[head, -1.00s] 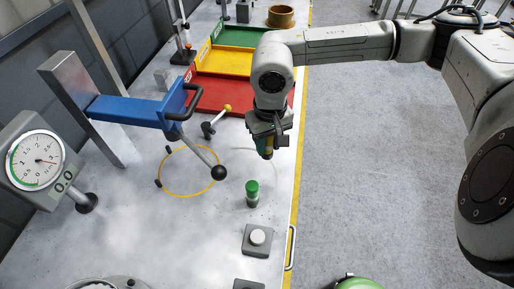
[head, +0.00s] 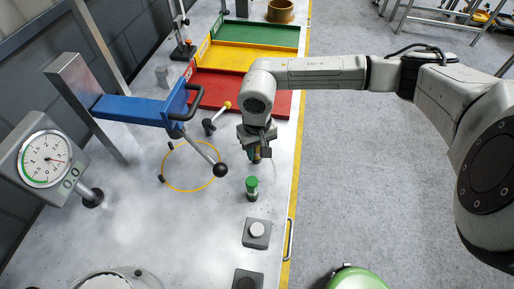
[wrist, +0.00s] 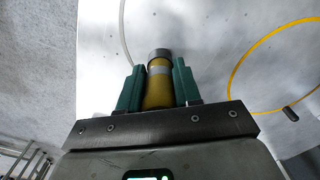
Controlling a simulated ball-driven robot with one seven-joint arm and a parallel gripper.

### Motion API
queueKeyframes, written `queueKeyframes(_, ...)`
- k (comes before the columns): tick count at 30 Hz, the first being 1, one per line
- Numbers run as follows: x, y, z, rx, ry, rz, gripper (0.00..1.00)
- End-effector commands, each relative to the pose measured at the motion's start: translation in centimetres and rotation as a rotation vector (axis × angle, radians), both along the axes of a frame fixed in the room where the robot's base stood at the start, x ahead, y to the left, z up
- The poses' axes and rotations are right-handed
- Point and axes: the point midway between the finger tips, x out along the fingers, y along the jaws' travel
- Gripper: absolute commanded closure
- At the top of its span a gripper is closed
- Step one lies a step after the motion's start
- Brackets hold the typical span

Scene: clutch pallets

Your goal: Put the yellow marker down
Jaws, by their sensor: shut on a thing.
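My gripper (head: 256,153) is over the right side of the grey bench, a little behind the green-topped cylinder (head: 251,188). In the wrist view my gripper (wrist: 158,88) has its green fingers shut on the yellow marker (wrist: 158,92). The marker is a yellow cylinder with a light band and a grey end pointing away from the palm. In the head view the marker is mostly hidden by the fingers. I cannot tell whether its lower end touches the bench.
A yellow ring (head: 190,190) is marked on the bench to the left, with a black-knobbed lever (head: 220,170) over its edge. Red (head: 245,95), yellow (head: 225,57) and green (head: 260,34) trays lie behind. A grey button box (head: 257,234) stands in front.

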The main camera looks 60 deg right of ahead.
Motion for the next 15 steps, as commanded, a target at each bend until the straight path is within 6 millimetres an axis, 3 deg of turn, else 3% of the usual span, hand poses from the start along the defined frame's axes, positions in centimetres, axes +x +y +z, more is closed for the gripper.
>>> queueKeyframes(5,-0.01,0.01,-0.44,0.0,0.0,0.0,0.97)
queueKeyframes(6,-0.01,0.02,-0.3,0.0,0.0,0.0,0.64)
queueKeyframes(13,-0.01,0.02,-0.27,0.0,0.0,0.0,0.42)
queueKeyframes(15,-0.01,0.02,-0.26,0.0,0.0,0.0,0.42)
